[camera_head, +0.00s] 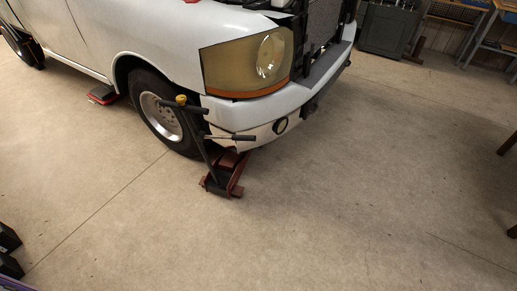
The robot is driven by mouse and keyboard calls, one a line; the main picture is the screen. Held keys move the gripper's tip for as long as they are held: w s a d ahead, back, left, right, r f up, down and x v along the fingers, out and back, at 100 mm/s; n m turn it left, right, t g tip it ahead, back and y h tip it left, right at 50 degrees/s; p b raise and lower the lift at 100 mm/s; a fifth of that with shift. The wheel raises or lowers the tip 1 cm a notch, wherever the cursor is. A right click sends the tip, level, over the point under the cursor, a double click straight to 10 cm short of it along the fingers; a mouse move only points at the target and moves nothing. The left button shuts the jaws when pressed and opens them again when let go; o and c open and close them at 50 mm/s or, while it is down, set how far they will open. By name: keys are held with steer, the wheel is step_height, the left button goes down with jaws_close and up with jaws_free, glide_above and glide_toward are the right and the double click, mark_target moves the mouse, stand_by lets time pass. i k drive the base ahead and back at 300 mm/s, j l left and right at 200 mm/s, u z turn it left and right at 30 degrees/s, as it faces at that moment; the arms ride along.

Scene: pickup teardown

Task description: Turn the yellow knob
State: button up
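A small yellow knob (181,100) sits at the upper end of a dark upright handle (197,140). The handle rises from a red floor jack (226,174) standing on the floor at the front corner of a white pickup (170,45). The knob shows in front of the front wheel (160,117). Dark grips stick out sideways from the handle below the knob. My gripper is not in view.
The pickup's headlight (267,58) and bumper (246,122) are close to the right of the handle. Another red item (103,94) lies under the truck's side. A dark cabinet (388,30) stands at the back. The concrete floor (320,220) in front is clear.

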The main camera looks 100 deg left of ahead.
mark_target(181, 99)
steer(key=u, duration=3.1)
